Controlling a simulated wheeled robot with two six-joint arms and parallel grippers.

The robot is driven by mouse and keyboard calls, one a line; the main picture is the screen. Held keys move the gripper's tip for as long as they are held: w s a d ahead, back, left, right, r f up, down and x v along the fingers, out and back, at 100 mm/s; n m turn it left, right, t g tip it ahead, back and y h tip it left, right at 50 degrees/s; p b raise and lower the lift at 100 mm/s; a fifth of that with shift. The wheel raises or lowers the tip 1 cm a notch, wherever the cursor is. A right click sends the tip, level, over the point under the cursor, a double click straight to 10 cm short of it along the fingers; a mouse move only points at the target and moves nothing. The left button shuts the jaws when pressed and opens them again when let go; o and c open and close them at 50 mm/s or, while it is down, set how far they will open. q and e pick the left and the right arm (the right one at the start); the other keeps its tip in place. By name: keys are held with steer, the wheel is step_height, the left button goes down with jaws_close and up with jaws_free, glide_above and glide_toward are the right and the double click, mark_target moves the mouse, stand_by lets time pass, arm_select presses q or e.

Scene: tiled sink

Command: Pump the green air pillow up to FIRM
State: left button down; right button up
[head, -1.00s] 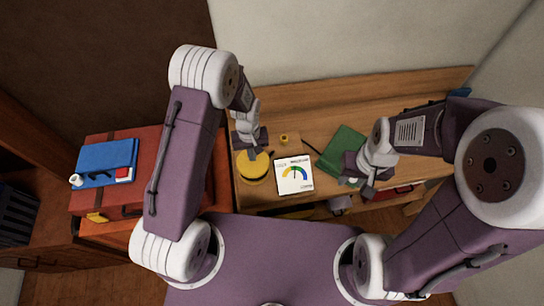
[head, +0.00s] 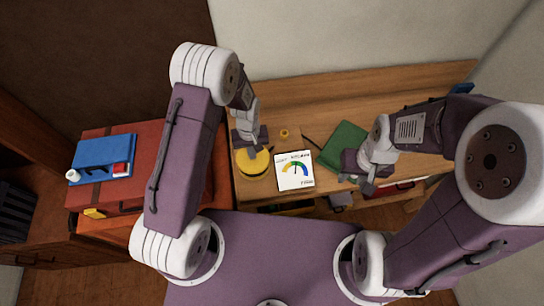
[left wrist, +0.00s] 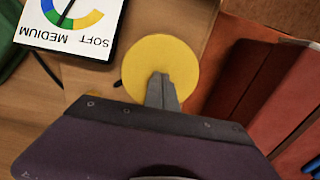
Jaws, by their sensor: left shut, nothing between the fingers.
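The green air pillow (head: 346,141) lies on the wooden bench, partly covered by my right gripper (head: 362,182). I cannot tell whether that gripper touches it, or whether its jaws are open. A round yellow pump top (head: 253,168) stands left of a white gauge card (head: 295,181). My left gripper (head: 252,147) is shut and empty over the yellow top; in the left wrist view its fingertips (left wrist: 162,88) overlap the yellow disc (left wrist: 150,62). Contact is unclear. The gauge (left wrist: 72,40) reads SOFT and MEDIUM there; its needle points around the green band, near MEDIUM.
A small yellow cap (head: 284,133) sits behind the gauge. A dark hose (head: 311,140) runs toward the pillow. Red cases (head: 119,189) with a blue folder (head: 104,153) stand at left. The back of the bench (head: 330,98) is clear.

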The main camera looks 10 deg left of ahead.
arm_select(q)
steer(key=shift+f+b, duration=0.5)
steer(key=shift+f, duration=0.45)
steer(key=shift+f+b, duration=0.4)
steer(key=shift+f, duration=0.15)
step_height(320, 180, up, 5)
steer(key=p, duration=0.4)
steer(key=shift+r, duration=0.15)
steer(key=shift+f, duration=0.2)
